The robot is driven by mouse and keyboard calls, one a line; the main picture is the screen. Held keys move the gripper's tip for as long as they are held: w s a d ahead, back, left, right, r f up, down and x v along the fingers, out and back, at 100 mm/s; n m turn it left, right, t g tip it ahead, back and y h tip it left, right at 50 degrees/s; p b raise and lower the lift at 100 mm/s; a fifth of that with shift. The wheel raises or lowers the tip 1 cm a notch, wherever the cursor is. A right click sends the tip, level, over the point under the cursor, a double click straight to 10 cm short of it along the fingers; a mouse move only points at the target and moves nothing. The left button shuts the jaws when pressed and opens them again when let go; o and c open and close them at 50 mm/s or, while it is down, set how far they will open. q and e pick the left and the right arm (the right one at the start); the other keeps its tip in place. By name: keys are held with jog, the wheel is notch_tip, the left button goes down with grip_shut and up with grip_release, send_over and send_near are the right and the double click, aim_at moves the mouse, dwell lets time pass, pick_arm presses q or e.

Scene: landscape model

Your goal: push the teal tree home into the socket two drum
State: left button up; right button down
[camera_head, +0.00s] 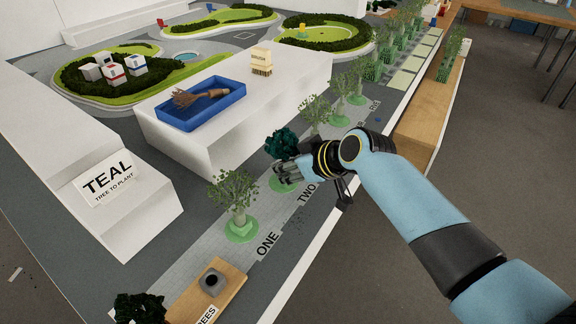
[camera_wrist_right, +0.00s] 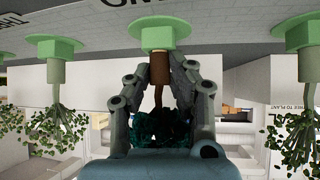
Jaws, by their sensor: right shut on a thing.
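The teal tree (camera_head: 282,143) has dark teal foliage and stands at the place labelled TWO. My right gripper (camera_head: 288,172) is shut on it, reaching in from the right. In the right wrist view the picture is upside down: the fingers (camera_wrist_right: 160,78) flank the brown trunk (camera_wrist_right: 159,68), and the teal foliage (camera_wrist_right: 158,128) is near the palm. The trunk's brown foot meets the green socket two drum (camera_wrist_right: 152,35); how deep it sits I cannot tell. The drum's green disc (camera_head: 283,186) is partly hidden by my gripper in the head view. My left gripper is not in view.
A leafy tree stands in the drum at ONE (camera_head: 241,228); more trees line the strip beyond TWO. A white block (camera_head: 230,135) beside the strip carries a blue tray (camera_head: 203,118) and a brush block (camera_head: 261,62). A wooden tree holder (camera_head: 232,290) is at the front.

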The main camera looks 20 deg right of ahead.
jog(key=c, duration=1.1)
grip_release()
jog(key=v, duration=1.2)
